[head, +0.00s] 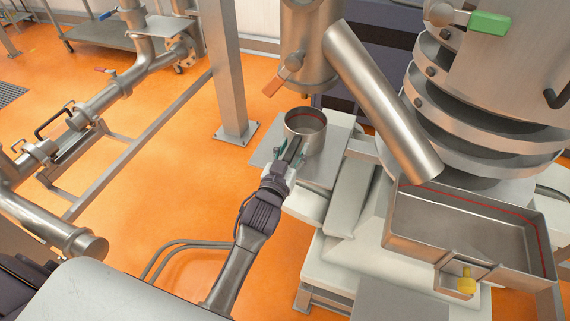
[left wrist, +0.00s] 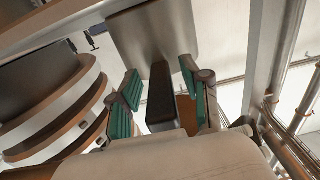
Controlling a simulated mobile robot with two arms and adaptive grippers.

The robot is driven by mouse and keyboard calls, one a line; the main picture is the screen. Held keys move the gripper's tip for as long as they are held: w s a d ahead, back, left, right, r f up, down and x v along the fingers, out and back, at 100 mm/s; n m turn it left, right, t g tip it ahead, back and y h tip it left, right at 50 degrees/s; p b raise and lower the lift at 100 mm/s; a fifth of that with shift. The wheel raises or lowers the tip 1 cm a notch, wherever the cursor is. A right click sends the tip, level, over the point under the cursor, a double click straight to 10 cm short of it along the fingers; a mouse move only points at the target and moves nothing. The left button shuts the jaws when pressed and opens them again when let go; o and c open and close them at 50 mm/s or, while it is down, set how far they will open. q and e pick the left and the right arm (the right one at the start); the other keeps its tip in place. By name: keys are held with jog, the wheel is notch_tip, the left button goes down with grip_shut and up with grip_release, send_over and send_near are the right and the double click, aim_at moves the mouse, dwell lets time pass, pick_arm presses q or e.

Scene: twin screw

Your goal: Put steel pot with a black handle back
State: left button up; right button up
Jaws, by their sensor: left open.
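The steel pot (head: 305,121) stands upright on a flat grey plate (head: 320,172), below a vertical steel pipe. It has a red line around its inside. My left gripper (head: 287,152) is at the near side of the pot, around its handle. In the left wrist view, the black handle (left wrist: 160,97) lies between the two green finger pads of the open left gripper (left wrist: 158,92). Gaps show on both sides of the handle. The pot's steel wall (left wrist: 155,33) is just beyond the fingertips. My right gripper is not in view.
A slanted steel chute (head: 385,105) comes down to the right of the pot, above a rectangular steel tray (head: 470,207). A steel post (head: 226,75) stands to the left. A large ringed machine (head: 470,100) fills the right. Orange floor is open at left.

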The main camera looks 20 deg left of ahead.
pick_arm(q)
jog(key=s+b, duration=0.2)
jog(key=s, duration=0.9)
jog(key=s+d+f+m+g, duration=0.1)
jog(key=s+f+g, duration=0.25)
jog(key=f, duration=0.85)
jog(key=s+f+g+h, duration=0.1)
jog(key=s+f+g, duration=0.25)
jog(key=f, duration=0.95)
jog(key=s+d+f+m+g, duration=0.15)
jog(key=s+f, duration=0.35)
jog(key=f, duration=0.7)
jog(key=s+a+f+g, duration=0.2)
jog(key=s+f, duration=0.4)
jog(key=s, duration=0.3)
jog(key=s+a+f+g+y, duration=0.1)
jog(key=s+a+f+g, duration=0.2)
jog(key=s, duration=0.6)
jog(key=s+a+f+g, duration=0.3)
jog(key=s+a+f, duration=0.1)
jog(key=s+f, duration=0.4)
jog(key=shift+s+a+f, duration=0.2)
jog(key=shift+s+f, duration=0.1)
jog(key=shift+s, duration=0.55)
jog(key=shift+g, duration=0.25)
jog(key=shift+c, duration=0.3)
